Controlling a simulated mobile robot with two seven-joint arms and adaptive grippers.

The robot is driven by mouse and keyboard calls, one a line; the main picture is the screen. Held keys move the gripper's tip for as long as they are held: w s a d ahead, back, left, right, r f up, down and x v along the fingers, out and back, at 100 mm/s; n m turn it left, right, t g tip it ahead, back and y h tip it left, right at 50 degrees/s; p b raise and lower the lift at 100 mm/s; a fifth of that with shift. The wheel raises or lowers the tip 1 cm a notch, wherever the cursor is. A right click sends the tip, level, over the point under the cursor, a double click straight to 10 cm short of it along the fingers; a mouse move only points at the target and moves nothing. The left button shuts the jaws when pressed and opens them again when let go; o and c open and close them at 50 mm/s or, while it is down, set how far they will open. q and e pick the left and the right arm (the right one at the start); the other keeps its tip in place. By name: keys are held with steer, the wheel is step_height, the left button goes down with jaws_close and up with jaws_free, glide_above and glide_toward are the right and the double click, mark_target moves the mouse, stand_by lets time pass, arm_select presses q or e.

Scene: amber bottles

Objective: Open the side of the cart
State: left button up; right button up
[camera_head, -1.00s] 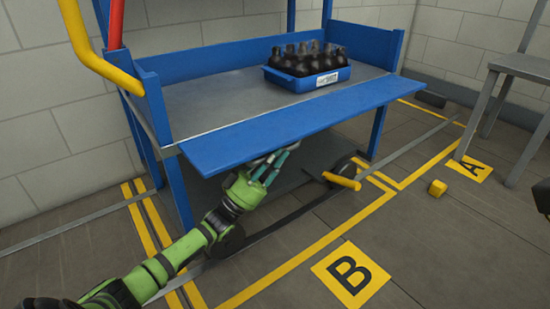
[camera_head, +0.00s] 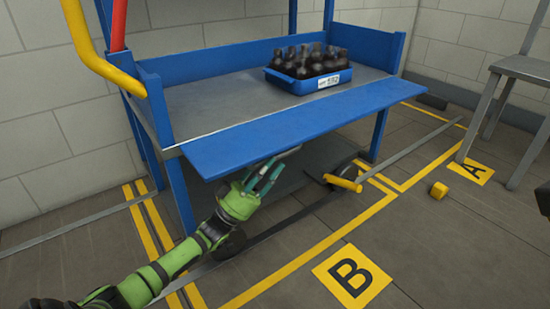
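The blue cart (camera_head: 148,100) stands against the wall. Its front side panel (camera_head: 290,128) is folded outward and lies nearly flat at the edge of the grey deck (camera_head: 215,100). A blue crate (camera_head: 295,87) of dark amber bottles (camera_head: 306,62) stands on the deck towards the back right. My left gripper (camera_head: 268,172) is below the panel's front edge, with its fingers spread apart and nothing between them. A small gap seems to lie between the fingers and the panel, but contact is hard to tell. My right gripper is not in view.
A yellow pedal (camera_head: 343,183) sticks out by a dark wheel low at the cart's front. A grey stand (camera_head: 510,75) is at the right.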

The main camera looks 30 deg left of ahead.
arm_select(q)
steer(key=v, duration=0.9)
steer(key=shift+s, duration=0.1)
